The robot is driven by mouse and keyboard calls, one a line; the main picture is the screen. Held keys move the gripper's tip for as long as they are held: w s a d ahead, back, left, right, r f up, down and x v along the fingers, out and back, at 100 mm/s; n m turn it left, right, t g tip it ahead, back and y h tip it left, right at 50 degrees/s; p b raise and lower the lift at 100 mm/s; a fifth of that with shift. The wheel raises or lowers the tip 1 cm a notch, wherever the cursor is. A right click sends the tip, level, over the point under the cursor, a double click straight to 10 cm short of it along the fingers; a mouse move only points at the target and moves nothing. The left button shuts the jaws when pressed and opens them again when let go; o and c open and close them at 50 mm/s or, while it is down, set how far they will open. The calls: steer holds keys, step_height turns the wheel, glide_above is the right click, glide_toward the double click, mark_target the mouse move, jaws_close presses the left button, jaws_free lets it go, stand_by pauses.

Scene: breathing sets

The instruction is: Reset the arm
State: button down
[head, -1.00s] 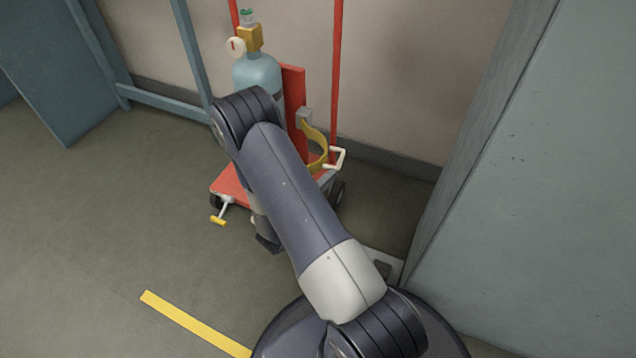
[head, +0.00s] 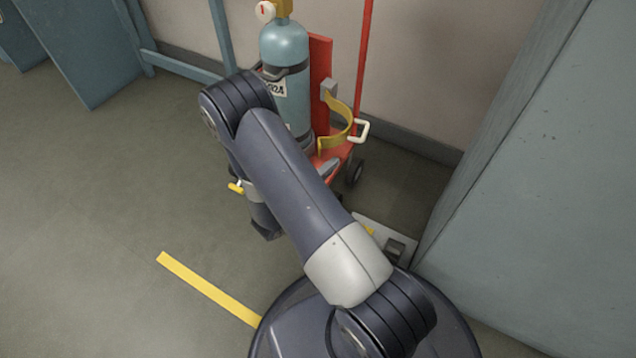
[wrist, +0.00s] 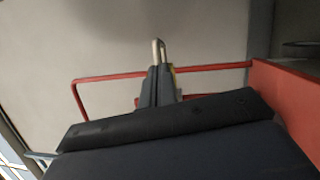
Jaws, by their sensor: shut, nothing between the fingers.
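My arm (head: 285,175) reaches up from my base across the middle of the head view, bent at its far joint. A dark lower part of it (head: 265,220) hangs behind the forearm, and the fingertips are hidden there. In the wrist view my gripper (wrist: 158,66) is shut, its fingers side by side with nothing held between them. A wide dark part of mine fills the bottom of that view. Red rails of a trolley appear around the fingers in the picture; I cannot tell how far away they are.
A pale blue cylinder (head: 287,55) stands upright on a red trolley (head: 320,85) beyond my arm. The trolley's yellow clamp (head: 340,125) is open and empty. A grey-blue panel (head: 545,180) rises at right. Floor at left is clear, with a yellow stripe (head: 208,289).

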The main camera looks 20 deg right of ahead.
steer(key=shift+s+a+f+p, duration=0.15)
steer(key=shift+s+a+p, duration=0.1)
steer(key=shift+s+a, duration=0.8)
steer(key=shift+s+a+f+p, duration=0.2)
steer(key=shift+s+a, duration=0.55)
steer(key=shift+a, duration=0.5)
steer(key=shift+w, duration=0.1)
steer(key=x, duration=1.2)
steer(key=shift+w+d+r, duration=0.25)
steer(key=shift+w, duration=0.05)
steer(key=shift+f+b, duration=0.1)
steer(key=shift+b, duration=0.25)
